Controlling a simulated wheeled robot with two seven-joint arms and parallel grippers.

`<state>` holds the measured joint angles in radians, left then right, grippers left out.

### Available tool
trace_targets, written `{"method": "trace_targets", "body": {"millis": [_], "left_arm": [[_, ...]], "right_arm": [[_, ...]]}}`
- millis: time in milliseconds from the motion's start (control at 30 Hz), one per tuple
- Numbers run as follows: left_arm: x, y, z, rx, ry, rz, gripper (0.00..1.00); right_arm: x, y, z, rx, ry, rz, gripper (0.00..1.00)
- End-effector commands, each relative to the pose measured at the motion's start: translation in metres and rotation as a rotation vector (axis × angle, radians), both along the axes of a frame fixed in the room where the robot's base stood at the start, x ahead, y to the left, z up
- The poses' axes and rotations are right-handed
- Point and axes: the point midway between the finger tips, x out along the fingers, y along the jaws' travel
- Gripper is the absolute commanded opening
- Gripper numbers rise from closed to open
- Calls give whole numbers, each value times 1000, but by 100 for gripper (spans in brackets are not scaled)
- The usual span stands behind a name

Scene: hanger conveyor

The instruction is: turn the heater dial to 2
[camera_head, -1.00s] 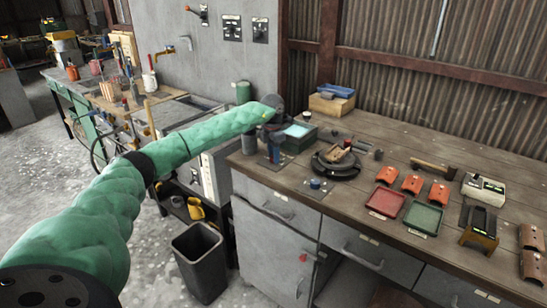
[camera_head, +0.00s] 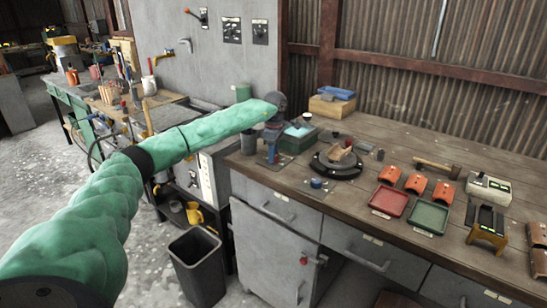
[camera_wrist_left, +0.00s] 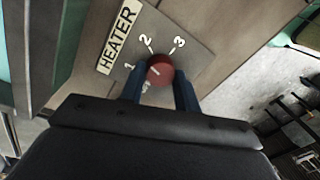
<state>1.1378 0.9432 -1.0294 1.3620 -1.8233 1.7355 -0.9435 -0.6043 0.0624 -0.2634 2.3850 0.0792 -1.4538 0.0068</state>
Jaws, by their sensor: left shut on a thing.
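The heater dial (camera_wrist_left: 160,70) is a round red knob on a grey plate marked 1, 2 and 3, beside a white HEATER label (camera_wrist_left: 117,40) in the left wrist view. A short pale mark shows on the knob's face; I cannot tell surely which number it points to. My left gripper (camera_wrist_left: 161,79) has its blue fingers on both sides of the knob and is shut on it. My right gripper is not in view.
A dark green box (camera_head: 297,138) and a round black turntable (camera_head: 336,166) stand close right of the gripper. A red tray (camera_head: 389,201) and a green tray (camera_head: 427,216) lie farther right. A black bin (camera_head: 197,267) stands on the floor below.

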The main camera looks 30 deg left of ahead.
Motion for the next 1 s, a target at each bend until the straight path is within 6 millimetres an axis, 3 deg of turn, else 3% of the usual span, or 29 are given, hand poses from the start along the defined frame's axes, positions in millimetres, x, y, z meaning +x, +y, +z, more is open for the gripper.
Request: {"method": "trace_targets", "body": {"millis": [400,1000], "left_arm": [[1,1,1,2,-2,-242,9],[1,1,2,1,-4,-300,9]], "right_arm": [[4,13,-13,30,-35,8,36],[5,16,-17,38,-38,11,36]]}}
